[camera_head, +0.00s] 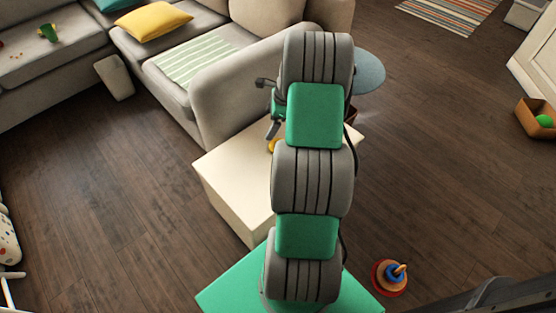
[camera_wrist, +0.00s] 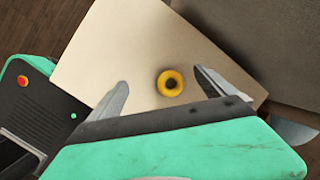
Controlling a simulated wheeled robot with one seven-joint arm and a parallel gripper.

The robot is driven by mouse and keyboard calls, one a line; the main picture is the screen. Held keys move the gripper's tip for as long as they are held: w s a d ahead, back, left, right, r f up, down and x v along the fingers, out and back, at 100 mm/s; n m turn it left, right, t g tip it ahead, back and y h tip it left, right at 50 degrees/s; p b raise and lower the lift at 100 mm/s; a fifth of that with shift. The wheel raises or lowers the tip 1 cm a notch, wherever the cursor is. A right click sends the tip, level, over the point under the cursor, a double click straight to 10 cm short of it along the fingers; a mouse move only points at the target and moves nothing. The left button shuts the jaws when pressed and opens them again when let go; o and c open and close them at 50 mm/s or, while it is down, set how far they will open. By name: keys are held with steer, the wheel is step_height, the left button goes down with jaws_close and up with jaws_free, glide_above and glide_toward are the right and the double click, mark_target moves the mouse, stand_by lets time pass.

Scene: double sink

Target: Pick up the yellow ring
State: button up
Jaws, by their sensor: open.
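The yellow ring (camera_wrist: 170,83) lies flat on the top of a cream box-like table (camera_wrist: 135,50) in the wrist view. My gripper (camera_wrist: 163,90) is open, with one grey finger on each side of the ring in the picture. The ring looks nearer the right finger, and no contact shows. How high the fingers are above it I cannot tell. In the head view a small part of the yellow ring (camera_head: 272,146) shows beside my arm on the cream table (camera_head: 225,168); my arm hides much of that table. My gripper (camera_head: 271,128) is partly hidden there.
A grey sofa (camera_head: 235,95) stands right behind the cream table. A stacking toy (camera_head: 389,277) with coloured rings is on the floor at the lower right. A box with a green ball (camera_head: 544,121) is at the far right. Wood floor is open on both sides.

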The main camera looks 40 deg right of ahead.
steer(key=d+f+m, duration=0.1)
steer(key=d+f, duration=0.1)
steer(key=f, duration=0.1)
steer(key=s+d+f+m+b, duration=0.1)
steer(key=d+f+m, duration=0.1)
steer(key=f, duration=0.2)
steer(key=s+d+f+m, duration=0.1)
steer(key=d+f+m, duration=0.1)
steer(key=f, duration=0.1)
steer(key=shift+s+d+f+t+b, duration=0.1)
steer(key=shift+f+t+b, duration=0.25)
steer(key=shift+f+t, duration=0.05)
steer(key=b+x, duration=0.2)
steer(key=x, duration=0.5)
steer(key=shift+r, duration=0.1)
steer(key=shift+c, duration=0.4)
steer(key=c, duration=1.3)
